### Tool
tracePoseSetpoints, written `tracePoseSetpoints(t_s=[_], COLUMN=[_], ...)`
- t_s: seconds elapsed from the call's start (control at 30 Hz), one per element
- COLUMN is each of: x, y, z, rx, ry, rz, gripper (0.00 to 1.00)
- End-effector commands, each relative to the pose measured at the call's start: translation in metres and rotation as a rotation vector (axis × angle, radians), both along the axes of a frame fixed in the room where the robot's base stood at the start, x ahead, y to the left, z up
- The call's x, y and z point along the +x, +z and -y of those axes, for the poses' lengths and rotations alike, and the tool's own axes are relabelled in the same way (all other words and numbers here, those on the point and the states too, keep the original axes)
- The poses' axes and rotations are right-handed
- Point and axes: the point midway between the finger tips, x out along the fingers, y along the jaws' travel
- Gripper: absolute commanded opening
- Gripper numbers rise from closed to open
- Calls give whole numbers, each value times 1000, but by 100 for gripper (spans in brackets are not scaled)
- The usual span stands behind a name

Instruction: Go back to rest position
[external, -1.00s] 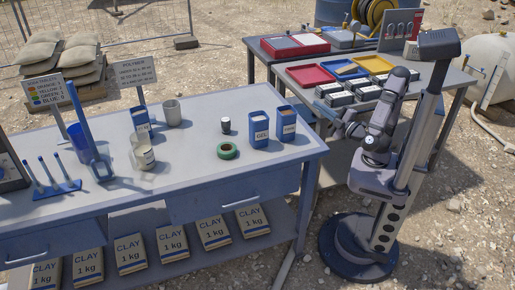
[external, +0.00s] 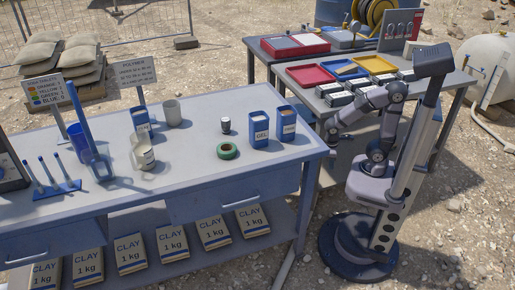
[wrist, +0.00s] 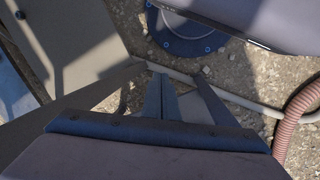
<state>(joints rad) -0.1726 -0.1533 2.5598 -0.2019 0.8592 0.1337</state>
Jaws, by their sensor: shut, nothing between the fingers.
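My gripper (external: 330,135) hangs in the gap beside the right end of the blue workbench (external: 215,165) in the external view, its fingers pointing down. The arm is bent, with its elbow raised near the column. In the wrist view the two fingers of my gripper (wrist: 162,98) are together, with nothing between them. Below them the wrist view shows gravel, a pale pipe and my round base.
A blue GEL box (external: 259,129), another blue box (external: 287,123) and a green tape roll (external: 228,151) stand near the bench's right end. A second table with a yellow tray (external: 375,63) is behind my arm. A ribbed hose (wrist: 298,108) lies on the ground.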

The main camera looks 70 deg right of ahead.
Motion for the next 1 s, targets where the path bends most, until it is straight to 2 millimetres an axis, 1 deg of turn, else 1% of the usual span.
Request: tracePoseSetpoints(t_s=[0.03,0.23,0.3,0.47,0.57,0.67,1.0], x=[4,27,27,27,27,26,26], y=[-6,-17,2,27,46,68,167], z=[-1,-3,-5,-5,-5,-5,-5], rx=[37,163,165,163,162,162,161], ry=[-44,-190,-184,-181,-180,-180,-178], rz=[15,102,105,103,102,102,101], gripper=[0,0,0,0,0,0,0])
